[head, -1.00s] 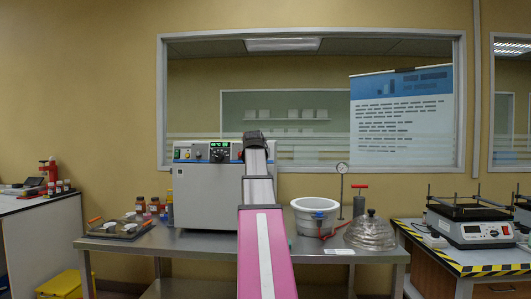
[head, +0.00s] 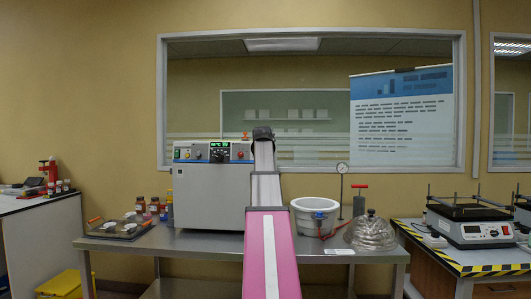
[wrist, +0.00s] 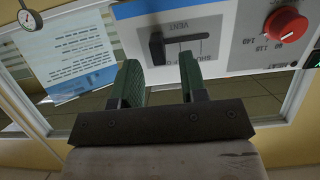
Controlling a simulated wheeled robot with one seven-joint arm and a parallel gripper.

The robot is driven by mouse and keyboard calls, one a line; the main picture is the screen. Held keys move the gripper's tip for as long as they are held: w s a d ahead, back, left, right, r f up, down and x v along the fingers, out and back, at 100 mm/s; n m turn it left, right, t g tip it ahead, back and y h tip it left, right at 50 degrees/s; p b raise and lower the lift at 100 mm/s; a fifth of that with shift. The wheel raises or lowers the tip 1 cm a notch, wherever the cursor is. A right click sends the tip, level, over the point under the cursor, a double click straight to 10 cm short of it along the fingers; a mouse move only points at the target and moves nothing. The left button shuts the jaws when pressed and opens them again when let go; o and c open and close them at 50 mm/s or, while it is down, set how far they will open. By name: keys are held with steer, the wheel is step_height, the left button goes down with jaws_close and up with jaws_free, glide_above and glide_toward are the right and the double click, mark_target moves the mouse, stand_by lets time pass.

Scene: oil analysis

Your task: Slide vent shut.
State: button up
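The vent slider (wrist: 156,50) is a black handle at the left end of a slot in the grey panel in the wrist view. The picture is upside down, and the word VENT shows above the slot. My gripper (wrist: 160,66) has two green fingers spread apart with nothing between them. The handle lies just beyond the fingertips, between them and nearer the left finger; I cannot tell whether they touch. The panel belongs to the white oven (head: 208,195) on the steel bench. In the head view my arm hides the gripper and the vent.
A red knob (wrist: 286,24) sits right of the vent in the wrist view. On the bench (head: 195,245), a tray (head: 122,230) with bottles behind stands left of the oven. A white pot (head: 313,220) and a glass dome (head: 370,233) stand to its right.

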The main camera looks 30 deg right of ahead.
steer(key=shift+x, duration=0.85)
steer(key=shift+c, duration=0.3)
jaws_close()
steer(key=shift+w+a, duration=0.7)
steer(key=shift+a, duration=0.3)
steer(key=shift+w+a, duration=0.7)
steer(key=shift+a, duration=0.3)
steer(key=shift+o, duration=0.3)
jaws_free()
steer(key=shift+a, duration=0.1)
